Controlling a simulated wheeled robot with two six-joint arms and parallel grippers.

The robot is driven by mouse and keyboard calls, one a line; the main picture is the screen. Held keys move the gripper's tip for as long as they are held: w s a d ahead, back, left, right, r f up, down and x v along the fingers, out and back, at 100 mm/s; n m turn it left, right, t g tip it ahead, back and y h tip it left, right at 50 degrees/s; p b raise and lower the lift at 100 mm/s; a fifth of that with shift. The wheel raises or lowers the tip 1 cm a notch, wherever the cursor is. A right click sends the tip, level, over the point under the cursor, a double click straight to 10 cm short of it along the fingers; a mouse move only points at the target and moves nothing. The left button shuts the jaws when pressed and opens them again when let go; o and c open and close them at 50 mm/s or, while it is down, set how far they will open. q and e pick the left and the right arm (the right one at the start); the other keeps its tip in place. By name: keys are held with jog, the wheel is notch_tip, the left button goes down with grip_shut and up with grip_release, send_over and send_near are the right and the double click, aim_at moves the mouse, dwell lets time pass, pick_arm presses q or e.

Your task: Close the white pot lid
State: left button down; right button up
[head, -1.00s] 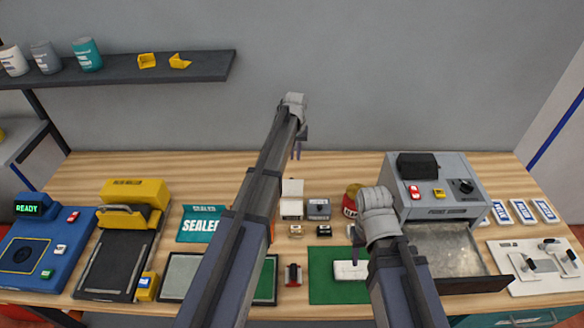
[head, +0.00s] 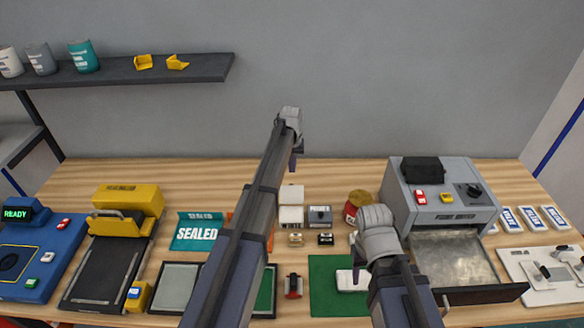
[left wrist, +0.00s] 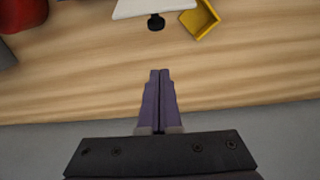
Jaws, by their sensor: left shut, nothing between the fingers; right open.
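The white pot (head: 291,214) stands mid-table in the head view. Its lid (head: 291,192) is raised at the pot's back side. In the left wrist view the white lid (left wrist: 153,7) shows at the top edge with a black knob on it; the pot body is not visible there. My left gripper (head: 296,163) is behind the pot, on the wall side. Its purple fingers (left wrist: 160,78) are together and empty, pointing toward the lid with a gap between. My right gripper (head: 357,265) is open over the green mat, right of and nearer than the pot.
A red jar (head: 354,210) and a grey box (head: 319,215) stand right of the pot. A yellow bin (left wrist: 201,18) is close beside the lid. The grey machine (head: 440,200) is at right. Bare table (left wrist: 80,80) lies behind the pot.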

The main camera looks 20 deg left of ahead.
aim_at(292, 193)
pick_arm(q)
jog(key=f+b, duration=0.1)
jog(key=f, duration=0.1)
jog(key=f+b, duration=0.2)
jog(key=shift+w+f, duration=0.2)
jog(key=shift+f, duration=0.05)
pick_arm(e)
notch_tip(292, 193, down, 4)
jog(key=shift+f, duration=0.2)
pick_arm(q)
jog(key=s, duration=0.1)
jog(key=s+r+p, duration=0.1)
jog(key=s+d, duration=0.1)
jog(key=shift+s+r, duration=0.35)
pick_arm(e)
jog(key=shift+r, duration=0.85)
